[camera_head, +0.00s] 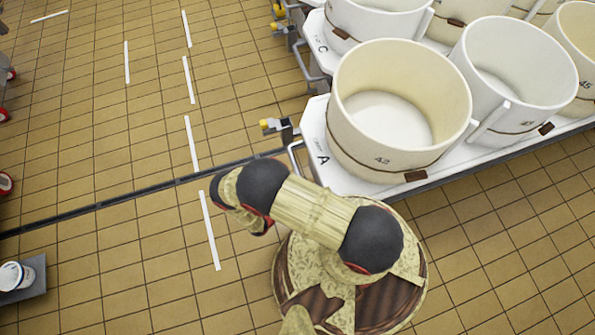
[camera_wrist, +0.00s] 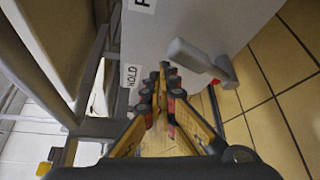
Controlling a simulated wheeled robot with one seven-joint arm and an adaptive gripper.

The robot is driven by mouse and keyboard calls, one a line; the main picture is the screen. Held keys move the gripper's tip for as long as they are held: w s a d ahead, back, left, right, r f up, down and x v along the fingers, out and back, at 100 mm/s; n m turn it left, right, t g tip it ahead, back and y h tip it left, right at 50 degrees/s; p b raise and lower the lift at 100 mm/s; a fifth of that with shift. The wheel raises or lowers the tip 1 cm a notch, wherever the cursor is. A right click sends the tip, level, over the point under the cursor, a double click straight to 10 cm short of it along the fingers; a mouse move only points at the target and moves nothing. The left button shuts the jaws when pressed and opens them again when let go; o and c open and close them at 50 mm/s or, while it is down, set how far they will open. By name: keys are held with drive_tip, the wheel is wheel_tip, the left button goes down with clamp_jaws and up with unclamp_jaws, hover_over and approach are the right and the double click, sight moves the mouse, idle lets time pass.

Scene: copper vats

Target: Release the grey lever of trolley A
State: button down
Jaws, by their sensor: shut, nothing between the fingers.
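Trolley A (camera_head: 314,140) is a white trolley marked with a black letter A, at the centre right of the head view. In the wrist view, a grey lever (camera_wrist: 196,56) stands out from a white panel (camera_wrist: 205,22), right of a label reading HOLD (camera_wrist: 132,75). My gripper (camera_wrist: 164,88) has yellow and black fingers that converge, shut and empty. The fingertips appear just below and left of the lever; whether they touch it I cannot tell. In the head view my arm hides the gripper and this lever.
A yellow-tipped bracket (camera_head: 268,125) juts from the trolley's left end. Trolley C (camera_head: 312,35) is behind. The tiled floor to the left (camera_head: 130,150) is mostly clear.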

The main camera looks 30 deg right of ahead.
drive_tip(key=shift+s+a+f+b, duration=0.2)
drive_tip(key=shift+s+b, duration=0.1)
drive_tip(key=shift+s, duration=0.4)
drive_tip(key=shift+s+a+f+b, duration=0.1)
drive_tip(key=shift+s+f+b, duration=0.15)
drive_tip(key=shift+s, duration=0.4)
drive_tip(key=shift+s+a+f+b, duration=0.2)
drive_tip(key=shift+s+b, duration=0.1)
drive_tip(key=shift+s, duration=0.4)
drive_tip(key=shift+s, duration=0.1)
drive_tip(key=v, duration=1.2)
